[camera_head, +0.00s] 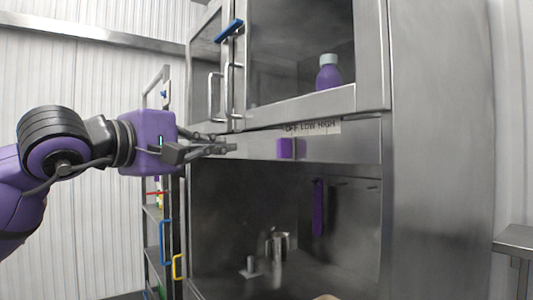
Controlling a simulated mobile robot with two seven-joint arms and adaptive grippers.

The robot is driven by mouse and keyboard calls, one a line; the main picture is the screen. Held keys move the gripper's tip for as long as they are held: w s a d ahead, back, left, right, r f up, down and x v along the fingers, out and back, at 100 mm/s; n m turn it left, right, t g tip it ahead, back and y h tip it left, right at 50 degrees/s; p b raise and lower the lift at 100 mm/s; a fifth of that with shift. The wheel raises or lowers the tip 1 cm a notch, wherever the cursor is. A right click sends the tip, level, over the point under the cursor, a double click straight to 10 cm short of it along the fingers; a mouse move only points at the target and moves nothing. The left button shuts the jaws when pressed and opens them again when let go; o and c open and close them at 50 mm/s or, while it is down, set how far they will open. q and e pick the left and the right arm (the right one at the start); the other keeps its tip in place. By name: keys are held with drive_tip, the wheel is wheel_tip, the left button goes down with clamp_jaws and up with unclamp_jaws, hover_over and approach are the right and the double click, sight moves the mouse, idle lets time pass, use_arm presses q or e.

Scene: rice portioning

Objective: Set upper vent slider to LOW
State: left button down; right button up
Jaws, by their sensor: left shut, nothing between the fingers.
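The upper vent slider (285,149) is a small purple block on the steel strip between the upper cabinet and the open bay. A label (313,128) above it reads OFF, LOW, HIGH from left to right. The slider sits at the left end, roughly below OFF and left of LOW. My left gripper (230,147) comes in from the left with its fingers pointing right. It is shut and empty, to the left of the slider, with a visible gap between them. My right gripper is not in view.
Above is a glass-door cabinet with a purple bottle (329,72) inside and metal door handles (228,92) near my gripper. In the bay below, a purple item (318,207) hangs and a metal vessel (277,243) stands. A shelf rack (152,215) stands at left.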

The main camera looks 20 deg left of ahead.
sight(284, 148)
use_arm(q)
drive_tip(key=w+d+p, duration=0.4)
drive_tip(key=w+d, duration=0.2)
drive_tip(key=shift+d, duration=0.15)
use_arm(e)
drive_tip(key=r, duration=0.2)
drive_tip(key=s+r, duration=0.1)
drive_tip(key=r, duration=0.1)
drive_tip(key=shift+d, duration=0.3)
use_arm(q)
drive_tip(key=shift+w+f, duration=0.1)
drive_tip(key=shift+w, duration=0.05)
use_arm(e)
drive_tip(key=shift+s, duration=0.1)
